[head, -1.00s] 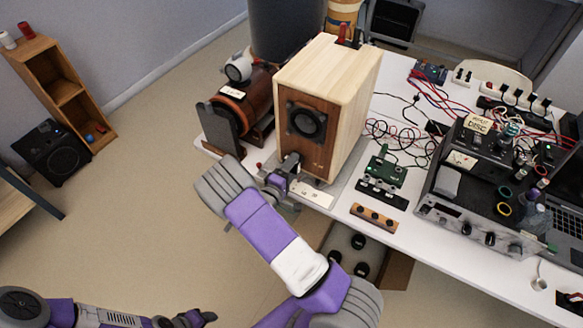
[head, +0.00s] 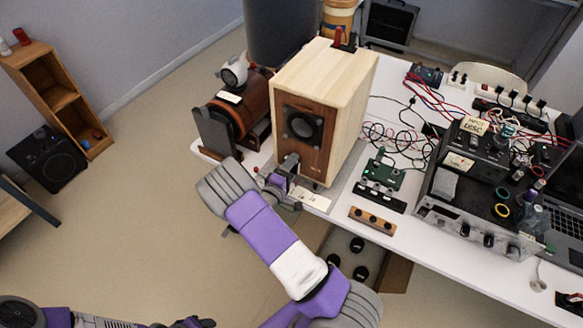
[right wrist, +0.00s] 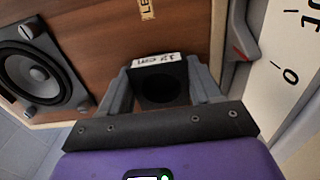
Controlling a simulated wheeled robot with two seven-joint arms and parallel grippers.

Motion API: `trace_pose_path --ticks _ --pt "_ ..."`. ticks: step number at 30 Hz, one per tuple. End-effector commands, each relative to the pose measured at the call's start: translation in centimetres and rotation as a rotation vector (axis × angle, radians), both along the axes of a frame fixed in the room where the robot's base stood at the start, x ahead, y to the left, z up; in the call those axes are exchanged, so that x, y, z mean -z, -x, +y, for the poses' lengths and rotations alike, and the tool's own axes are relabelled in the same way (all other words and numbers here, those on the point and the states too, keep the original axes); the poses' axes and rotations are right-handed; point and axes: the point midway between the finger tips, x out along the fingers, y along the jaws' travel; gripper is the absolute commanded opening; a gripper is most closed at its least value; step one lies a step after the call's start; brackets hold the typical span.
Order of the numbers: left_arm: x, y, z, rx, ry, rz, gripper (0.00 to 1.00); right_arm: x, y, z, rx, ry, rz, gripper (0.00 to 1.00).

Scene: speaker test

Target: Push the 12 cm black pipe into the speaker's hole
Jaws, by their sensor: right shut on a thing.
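The speaker (head: 346,82) is a pale wood box with a brown front, standing on the white table. Its front panel (right wrist: 95,30) and round driver (right wrist: 30,70) fill much of the right wrist view. My right gripper (head: 287,170) is at the lower front of the speaker. In the right wrist view its jaws (right wrist: 162,88) are shut on the black pipe (right wrist: 160,97), which has a white "12 cm" label and its open end facing the camera. The pipe's far end and the speaker's hole are hidden. My left gripper (head: 196,323) is low at the bottom edge, its jaws unclear.
A ruler strip (right wrist: 290,75) lies beside the speaker in the right wrist view. A green circuit board (head: 383,173), a wooden strip with black knobs (head: 372,221) and wired equipment (head: 480,205) occupy the table to the right. A brown cylindrical device (head: 236,112) stands left.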

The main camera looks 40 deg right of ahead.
Motion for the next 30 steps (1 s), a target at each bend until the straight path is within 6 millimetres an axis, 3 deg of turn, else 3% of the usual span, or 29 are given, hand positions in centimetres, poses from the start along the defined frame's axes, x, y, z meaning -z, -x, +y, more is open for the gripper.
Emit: trace_pose_path --ticks 18,19,24,30 --pt "0.27 0.0 0.0 0.0 0.0 0.0 0.5 -0.03 -0.03 -0.21 0.001 0.001 0.0 0.27" --pt "0.26 0.0 0.0 0.0 0.0 0.0 0.5 -0.04 -0.04 -0.21 0.0 0.001 0.0 0.67" --pt "0.23 0.0 0.0 0.0 0.0 0.0 0.5 -0.14 -0.06 -0.25 0.001 0.002 -0.002 0.93" --pt "0.22 0.0 0.0 0.0 0.0 0.0 0.5 -0.31 -0.08 -0.33 0.002 0.007 -0.005 0.93"
